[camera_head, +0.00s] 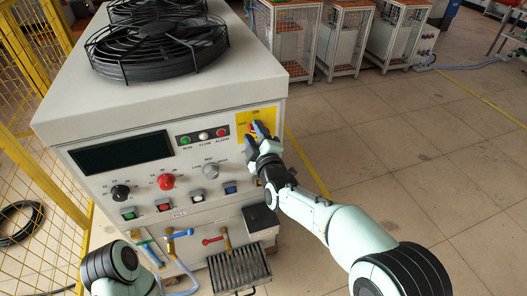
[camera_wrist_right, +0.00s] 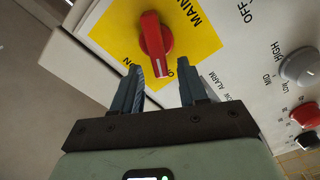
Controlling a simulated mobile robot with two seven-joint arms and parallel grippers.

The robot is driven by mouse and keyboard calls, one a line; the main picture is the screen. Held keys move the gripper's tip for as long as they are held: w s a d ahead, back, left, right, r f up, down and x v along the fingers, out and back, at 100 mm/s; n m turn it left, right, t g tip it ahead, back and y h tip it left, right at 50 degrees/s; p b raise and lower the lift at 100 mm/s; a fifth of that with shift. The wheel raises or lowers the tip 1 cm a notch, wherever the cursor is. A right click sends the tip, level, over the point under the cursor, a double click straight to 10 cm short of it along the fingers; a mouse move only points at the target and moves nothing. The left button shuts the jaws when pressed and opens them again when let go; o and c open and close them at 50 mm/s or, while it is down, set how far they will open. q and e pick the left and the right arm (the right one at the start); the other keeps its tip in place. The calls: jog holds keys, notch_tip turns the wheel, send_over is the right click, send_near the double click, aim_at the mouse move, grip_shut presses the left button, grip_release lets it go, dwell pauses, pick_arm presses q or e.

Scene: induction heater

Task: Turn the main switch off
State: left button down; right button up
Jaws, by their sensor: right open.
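The main switch is a red rotary knob (camera_wrist_right: 154,42) on a yellow plate (camera_wrist_right: 195,42) marked MAIN. The plate also shows in the head view (camera_head: 243,118) at the upper right of the heater's front panel, with the knob mostly hidden by my fingers. In the wrist view the knob's white pointer line faces toward my gripper; the label there is partly hidden. My right gripper (camera_wrist_right: 160,85) is open, its two fingers at either side of the knob's near end, with gaps between; I cannot tell if they overlap it in depth. My left gripper is out of view.
The heater panel carries a dark display (camera_head: 121,152), a black knob (camera_head: 121,193), a red knob (camera_head: 166,181) and a grey knob (camera_head: 211,171). Coloured valves (camera_head: 178,234) sit below. A black fan (camera_head: 157,45) lies on top.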

jog(key=v, duration=1.2)
